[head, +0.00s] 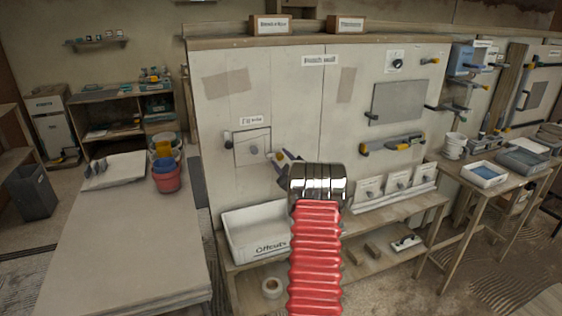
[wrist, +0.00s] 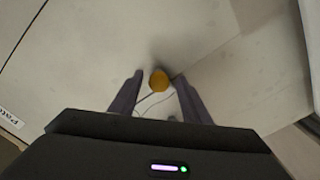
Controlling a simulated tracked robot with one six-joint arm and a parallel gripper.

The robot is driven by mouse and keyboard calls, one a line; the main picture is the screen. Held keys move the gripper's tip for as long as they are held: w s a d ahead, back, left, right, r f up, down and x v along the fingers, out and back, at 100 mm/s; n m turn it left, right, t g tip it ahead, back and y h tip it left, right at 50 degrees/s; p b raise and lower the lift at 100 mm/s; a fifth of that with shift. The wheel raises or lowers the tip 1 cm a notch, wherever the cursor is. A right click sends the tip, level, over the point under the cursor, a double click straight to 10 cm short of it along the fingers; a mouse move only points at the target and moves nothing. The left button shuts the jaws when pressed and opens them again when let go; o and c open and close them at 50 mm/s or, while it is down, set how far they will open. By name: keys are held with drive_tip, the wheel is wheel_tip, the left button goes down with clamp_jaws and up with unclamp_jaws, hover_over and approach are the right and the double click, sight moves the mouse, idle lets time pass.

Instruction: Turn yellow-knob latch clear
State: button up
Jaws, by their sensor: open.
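The round yellow knob (wrist: 159,80) lies between the fingertips of my gripper (wrist: 159,77) in the wrist view, against the pale wall panel. Both dark fingers stand apart, one on each side of it. I cannot tell whether either finger touches it. In the head view the knob (head: 270,156) is a small yellow spot at the right edge of the small square hatch (head: 252,147), beside my gripper (head: 277,156). The latch body under the knob is mostly hidden, so its angle cannot be told.
The pale wall board (head: 300,90) carries other fittings, including a grey panel (head: 398,102) with dark latches. A white offcuts tray (head: 262,247) stands below the hatch.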

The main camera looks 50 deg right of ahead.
drive_tip(key=shift+c, duration=0.3)
drive_tip(key=c, duration=0.9)
drive_tip(key=shift+a, duration=0.25)
drive_tip(key=shift+c, duration=0.4)
drive_tip(key=shift+d, duration=0.1)
